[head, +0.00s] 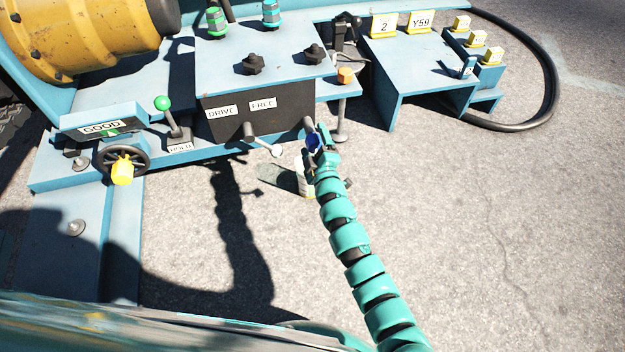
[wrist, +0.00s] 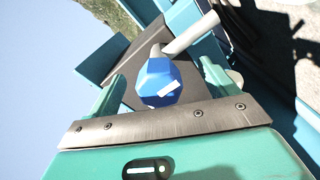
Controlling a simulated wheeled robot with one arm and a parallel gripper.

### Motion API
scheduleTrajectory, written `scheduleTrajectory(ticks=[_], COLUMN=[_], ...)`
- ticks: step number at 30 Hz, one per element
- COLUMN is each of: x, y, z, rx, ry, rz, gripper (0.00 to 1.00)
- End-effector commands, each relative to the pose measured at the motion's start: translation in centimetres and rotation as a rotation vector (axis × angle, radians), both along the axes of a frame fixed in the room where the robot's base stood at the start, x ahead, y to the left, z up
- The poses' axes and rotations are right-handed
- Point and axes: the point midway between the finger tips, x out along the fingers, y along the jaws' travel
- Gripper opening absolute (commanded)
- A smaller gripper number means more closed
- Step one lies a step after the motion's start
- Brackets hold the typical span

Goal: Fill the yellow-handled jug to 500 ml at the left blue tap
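My gripper (head: 320,150) is at the front of the dark control box, by its right end. Its fingers are open on both sides of a blue faceted knob (wrist: 160,82) with a white mark, with gaps showing in the wrist view. The knob also shows in the head view (head: 314,142). A pale container (head: 303,184) stands on the ground, partly hidden behind my arm; I cannot make out a yellow handle or its level. A grey pipe (head: 248,131) with a pale rounded end beside it projects from the box further left.
The control box carries DRIVE and FREE labels (head: 263,104) and black knobs. A green-balled lever (head: 162,103) and a handwheel with a yellow grip (head: 122,170) are at the left. A blue bench (head: 400,60) with yellow blocks is at the right. Open asphalt (head: 500,220) lies right.

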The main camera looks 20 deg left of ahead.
Motion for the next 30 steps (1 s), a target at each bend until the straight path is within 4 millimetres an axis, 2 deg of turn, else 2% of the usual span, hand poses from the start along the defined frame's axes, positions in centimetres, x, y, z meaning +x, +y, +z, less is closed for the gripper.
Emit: scheduleTrajectory(ticks=[1,2,17,30], x=[0.0,0.0,-0.1,-2.6], y=[0.0,0.0,-0.1,-1.8], z=[0.0,0.0,0.0,-0.1], rx=[-0.001,-0.001,-0.003,-0.004], ry=[-0.001,-0.001,-0.002,0.001], rz=[0.000,0.000,0.000,0.001], gripper=[0.95,1.00,1.00,1.00])
